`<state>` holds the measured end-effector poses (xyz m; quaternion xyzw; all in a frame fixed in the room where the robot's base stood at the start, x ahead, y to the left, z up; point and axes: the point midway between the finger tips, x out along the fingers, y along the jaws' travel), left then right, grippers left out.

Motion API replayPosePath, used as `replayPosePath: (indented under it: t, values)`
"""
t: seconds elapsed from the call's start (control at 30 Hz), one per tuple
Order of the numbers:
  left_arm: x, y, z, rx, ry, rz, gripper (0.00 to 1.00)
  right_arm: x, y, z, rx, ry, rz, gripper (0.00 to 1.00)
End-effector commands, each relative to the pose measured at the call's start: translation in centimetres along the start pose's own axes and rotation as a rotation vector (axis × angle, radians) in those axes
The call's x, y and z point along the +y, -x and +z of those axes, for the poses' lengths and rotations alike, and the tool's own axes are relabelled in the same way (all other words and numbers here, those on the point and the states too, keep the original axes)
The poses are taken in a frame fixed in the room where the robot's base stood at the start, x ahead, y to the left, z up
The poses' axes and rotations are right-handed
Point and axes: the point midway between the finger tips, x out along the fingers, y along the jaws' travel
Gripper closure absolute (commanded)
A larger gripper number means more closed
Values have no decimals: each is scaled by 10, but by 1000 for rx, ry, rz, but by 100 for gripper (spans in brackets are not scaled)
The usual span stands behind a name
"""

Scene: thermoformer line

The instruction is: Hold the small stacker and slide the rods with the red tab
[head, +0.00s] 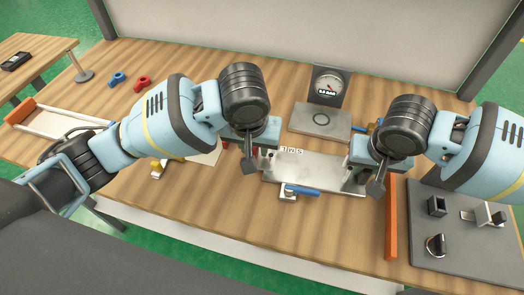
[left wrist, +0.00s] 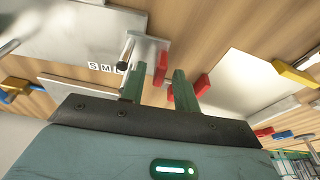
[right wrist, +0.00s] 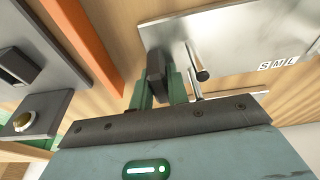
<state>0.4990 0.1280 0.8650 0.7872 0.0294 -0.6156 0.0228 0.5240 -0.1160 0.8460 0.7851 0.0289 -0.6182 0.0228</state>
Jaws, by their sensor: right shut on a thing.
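The small stacker's metal plate (head: 318,170) lies on the wooden table, with letters S M L (head: 290,149) along one edge. A dark block (right wrist: 155,68) stands at its right end, and my right gripper (right wrist: 157,90) is shut on it. A short metal rod (right wrist: 200,76) sticks up beside it. My left gripper (left wrist: 158,85) is at the plate's left end, fingers apart. A red tab (left wrist: 161,68) shows between its fingers, beside a rod (left wrist: 126,48); I cannot tell whether they touch it. Another red piece (left wrist: 203,84) shows just outside the right finger.
A blue-handled clamp (head: 300,190) sits at the plate's front edge. A gauge (head: 328,85) on a metal base stands behind. An orange bar (head: 391,218) and a grey board (head: 465,245) with black fittings are at the right. Blue and red pieces (head: 142,83) lie at the back left.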

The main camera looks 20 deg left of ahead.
Motion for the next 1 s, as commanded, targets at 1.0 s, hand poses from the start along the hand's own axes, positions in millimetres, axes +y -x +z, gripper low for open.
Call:
replayPosePath:
  t: [1.0]
  values:
    - [0, -19, 0, 1, 0, 0, 100, 0, 1, -1, 2, -1, -1, 100]
